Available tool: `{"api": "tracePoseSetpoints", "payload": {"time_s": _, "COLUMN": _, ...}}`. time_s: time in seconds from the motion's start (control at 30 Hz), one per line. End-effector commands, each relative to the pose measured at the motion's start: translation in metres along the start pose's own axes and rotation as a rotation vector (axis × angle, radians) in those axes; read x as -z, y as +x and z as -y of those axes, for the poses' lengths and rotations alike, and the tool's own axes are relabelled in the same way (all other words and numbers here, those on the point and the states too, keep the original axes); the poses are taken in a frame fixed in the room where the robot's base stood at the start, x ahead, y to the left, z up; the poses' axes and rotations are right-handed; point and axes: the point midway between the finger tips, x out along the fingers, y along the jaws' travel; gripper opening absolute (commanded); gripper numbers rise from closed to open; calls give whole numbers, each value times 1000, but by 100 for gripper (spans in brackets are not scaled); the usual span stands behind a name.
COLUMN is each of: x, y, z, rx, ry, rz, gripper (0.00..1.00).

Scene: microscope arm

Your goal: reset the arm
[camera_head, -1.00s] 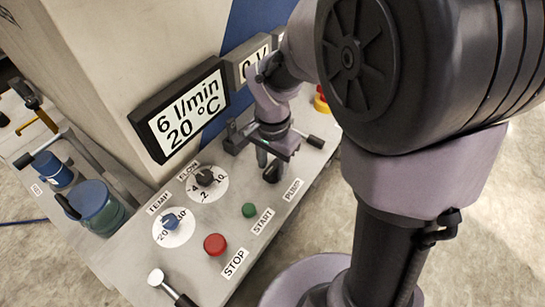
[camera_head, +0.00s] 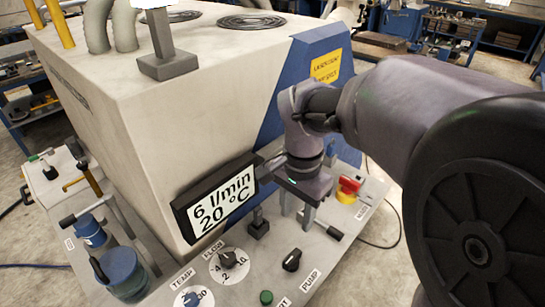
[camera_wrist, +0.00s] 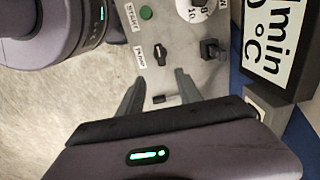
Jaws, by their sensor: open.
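My arm comes in from the right in the head view. My gripper (camera_head: 295,212) hangs over the right part of the control panel (camera_head: 240,289), fingers pointing down. It also shows in the wrist view (camera_wrist: 157,84), where its two fingers stand apart with nothing gripped between them. The black pump knob (camera_head: 292,260) lies to the left of and in front of the fingers, apart from them. It also shows in the wrist view (camera_wrist: 160,54). A black-ended lever (camera_head: 326,228) is right by the fingers. I cannot tell whether they touch it.
The display (camera_head: 218,199) reads 6 l/min and 20 °C. The panel has a flow knob (camera_head: 228,258), a temp knob (camera_head: 190,299), a green start button (camera_head: 266,297) and a red-yellow switch (camera_head: 348,188). A large pale machine body (camera_head: 190,100) stands behind. Workbenches line the back.

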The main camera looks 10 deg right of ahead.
Motion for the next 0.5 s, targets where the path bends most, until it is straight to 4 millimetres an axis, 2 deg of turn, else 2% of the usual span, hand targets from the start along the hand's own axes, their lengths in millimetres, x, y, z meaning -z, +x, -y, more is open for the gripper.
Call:
{"api": "tracePoseSetpoints", "payload": {"time_s": 0.13, "x": 0, "y": 0, "z": 0, "rx": 2, "ry": -2, "rz": -1, "gripper": 42}}
{"api": "tracePoseSetpoints", "payload": {"time_s": 0.2, "x": -7, "y": -6, "z": -5, "rx": 36, "ry": -36, "rz": -12, "gripper": 42}}
{"api": "tracePoseSetpoints", "payload": {"time_s": 0.27, "x": -22, "y": -16, "z": -17, "rx": 105, "ry": -109, "rz": -37, "gripper": 42}}
{"api": "tracePoseSetpoints", "payload": {"time_s": 0.33, "x": -46, "y": -26, "z": -35, "rx": 209, "ry": -229, "rz": -86, "gripper": 42}}
{"api": "tracePoseSetpoints", "payload": {"time_s": 0.4, "x": -69, "y": -29, "z": -53, "rx": 303, "ry": -346, "rz": -148, "gripper": 42}}
{"api": "tracePoseSetpoints", "payload": {"time_s": 0.5, "x": -92, "y": -27, "z": -70, "rx": 402, "ry": -476, "rz": -235, "gripper": 42}}
